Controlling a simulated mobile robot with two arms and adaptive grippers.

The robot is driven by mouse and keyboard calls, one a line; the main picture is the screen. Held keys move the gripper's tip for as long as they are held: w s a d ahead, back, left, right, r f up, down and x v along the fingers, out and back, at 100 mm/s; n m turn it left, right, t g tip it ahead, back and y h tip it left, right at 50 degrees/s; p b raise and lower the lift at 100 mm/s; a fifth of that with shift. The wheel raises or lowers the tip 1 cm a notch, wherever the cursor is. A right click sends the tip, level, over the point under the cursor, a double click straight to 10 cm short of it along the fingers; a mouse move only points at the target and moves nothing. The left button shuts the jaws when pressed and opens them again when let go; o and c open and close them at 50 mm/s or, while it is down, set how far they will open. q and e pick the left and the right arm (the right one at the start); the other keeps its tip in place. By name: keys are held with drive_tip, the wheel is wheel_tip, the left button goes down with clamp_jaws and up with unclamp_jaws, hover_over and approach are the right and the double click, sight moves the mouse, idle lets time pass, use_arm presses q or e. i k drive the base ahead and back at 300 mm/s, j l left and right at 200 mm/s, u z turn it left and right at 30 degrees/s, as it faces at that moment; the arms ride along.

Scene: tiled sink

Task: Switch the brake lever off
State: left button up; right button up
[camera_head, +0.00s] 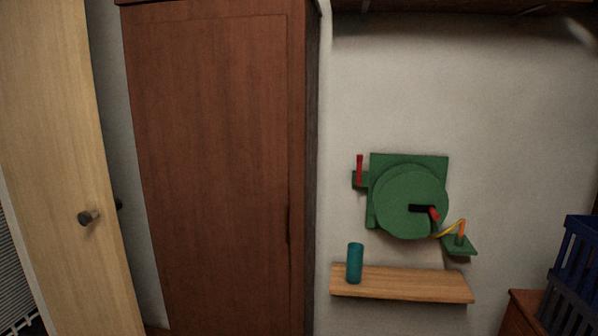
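A green device (405,190) with a large round front is fixed to the wall right of the cabinet. A red upright lever (359,167) stands on a small bracket at its left side. A black piece with a red tip (434,213) is on the lower right of the round front. I cannot tell for sure which of these is the brake lever. Neither of my grippers is in view.
A wooden wall shelf (400,283) below the device holds a teal cylinder (354,262). A green ledge (459,245) with an orange piece and yellow curve sits lower right. A tall brown cabinet (215,160), light door (60,130) and blue crate (575,275) flank it.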

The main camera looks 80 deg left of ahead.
sight(360, 158)
drive_tip(key=u, duration=2.15)
drive_tip(key=i+u, duration=0.1)
